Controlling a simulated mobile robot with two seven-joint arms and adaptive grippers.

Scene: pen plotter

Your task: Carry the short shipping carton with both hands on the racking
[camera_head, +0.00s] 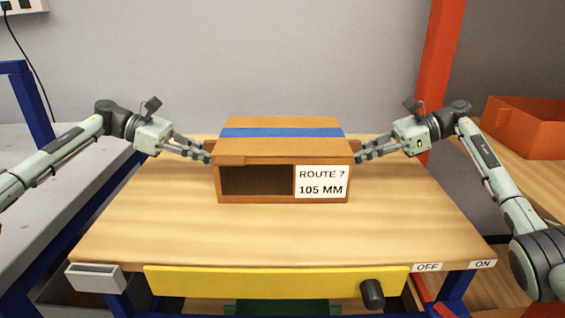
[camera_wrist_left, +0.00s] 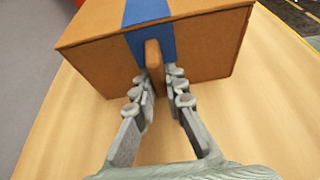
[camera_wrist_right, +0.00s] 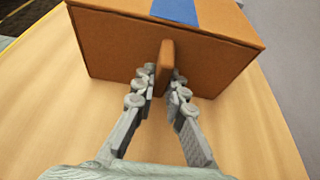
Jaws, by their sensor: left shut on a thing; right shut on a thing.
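The short shipping carton (camera_head: 281,148) is brown with a blue tape band across its top and a white label reading "ROUTE 7 105 MM" on its front, beside a dark opening. It is upright at the middle of the wooden table top. My left gripper (camera_head: 207,156) is at its left side, shut on a tab that sticks out there; the tab shows in the left wrist view (camera_wrist_left: 153,60). My right gripper (camera_head: 358,157) is shut on the matching tab at the right side, seen in the right wrist view (camera_wrist_right: 165,62). I cannot tell whether the carton touches the table.
The wooden table (camera_head: 150,225) has free room around the carton. A yellow front panel (camera_head: 250,282) carries a dark knob (camera_head: 372,294), with OFF and ON labels at right. An orange-red post (camera_head: 440,60) and an orange bin (camera_head: 525,127) stand at right. A grey surface (camera_head: 70,165) lies left.

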